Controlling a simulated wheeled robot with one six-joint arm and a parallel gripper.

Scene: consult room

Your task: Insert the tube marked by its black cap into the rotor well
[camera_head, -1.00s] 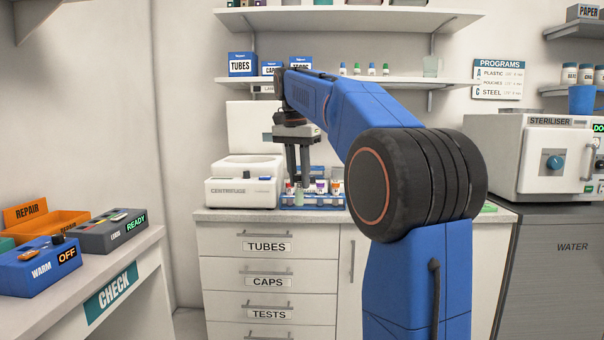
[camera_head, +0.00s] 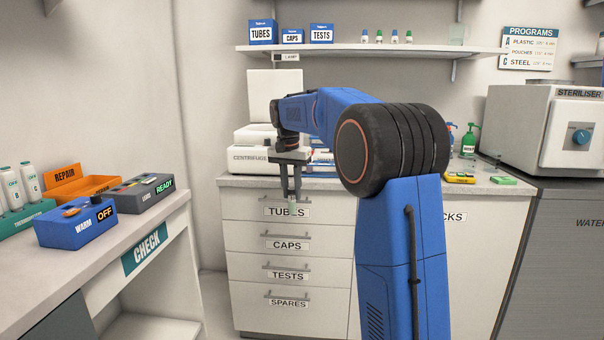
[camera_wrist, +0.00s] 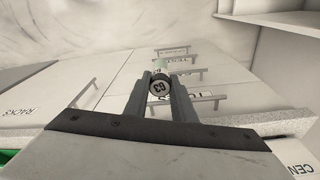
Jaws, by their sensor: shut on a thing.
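My gripper (camera_head: 291,200) points down in front of the drawer fronts, just off the counter's front edge. It is shut on a tube (camera_head: 292,208), whose pale green body shows below the fingertips. In the wrist view the fingers hold the tube (camera_wrist: 160,66) by its dark cap (camera_wrist: 158,87), which bears a light marking that I cannot read surely. The white centrifuge (camera_head: 245,158) stands on the counter behind the gripper with its lid (camera_head: 274,96) raised. The rotor well inside it is hidden. A blue tube rack (camera_head: 322,158) is mostly hidden behind my arm.
The counter (camera_head: 330,184) edge lies behind the held tube. A steriliser (camera_head: 545,130) stands at the right. The side bench at left bears a blue warmer (camera_head: 76,228), a grey device (camera_head: 138,191) and an orange bin (camera_head: 80,188). A shelf (camera_head: 390,48) hangs above.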

